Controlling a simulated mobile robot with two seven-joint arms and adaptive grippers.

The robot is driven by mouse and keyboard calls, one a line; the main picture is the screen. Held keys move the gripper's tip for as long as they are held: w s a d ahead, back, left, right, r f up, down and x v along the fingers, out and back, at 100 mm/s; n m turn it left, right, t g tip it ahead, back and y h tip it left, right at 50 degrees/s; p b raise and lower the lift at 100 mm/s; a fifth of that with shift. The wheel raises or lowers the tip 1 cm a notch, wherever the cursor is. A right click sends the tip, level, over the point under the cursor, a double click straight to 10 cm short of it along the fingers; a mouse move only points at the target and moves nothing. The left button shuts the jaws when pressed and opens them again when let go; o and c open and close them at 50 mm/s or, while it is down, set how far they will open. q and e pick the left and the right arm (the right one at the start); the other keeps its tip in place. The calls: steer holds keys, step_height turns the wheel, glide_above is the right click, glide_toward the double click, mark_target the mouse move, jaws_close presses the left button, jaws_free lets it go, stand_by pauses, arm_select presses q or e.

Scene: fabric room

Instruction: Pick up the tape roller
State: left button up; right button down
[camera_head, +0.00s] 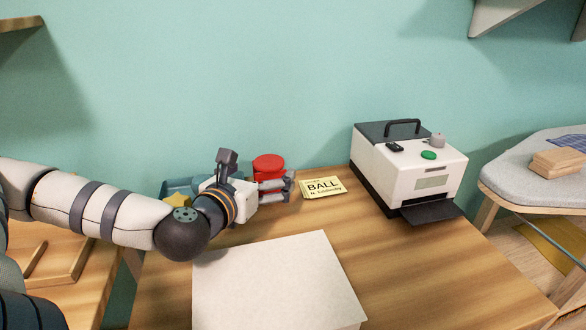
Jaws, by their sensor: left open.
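A red round thing (268,162) with a flat top stands at the back of the wooden table, by the wall. I cannot tell for sure whether it is the tape roller; no other thing shows clearly as one. My left gripper (289,186) reaches in from the left, and its grey fingers are open just in front of the red thing, hiding its lower part. I cannot tell whether the fingers touch it. My right gripper is not in view.
A teal tray (178,187) with a yellow star (179,199) is partly behind my left arm. A yellow "BALL" card (323,187) lies right of the gripper. A white printer-like machine (430,178) stands further right. A pale sheet (277,284) covers the front middle.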

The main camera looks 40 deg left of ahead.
mark_target(266, 164)
arm_select(q)
steer(key=x, duration=0.3)
steer(key=a+x, duration=0.1)
steer(key=x, duration=0.2)
steer(key=shift+a, duration=0.1)
steer(key=shift+r, duration=0.1)
steer(key=c, duration=1.3)
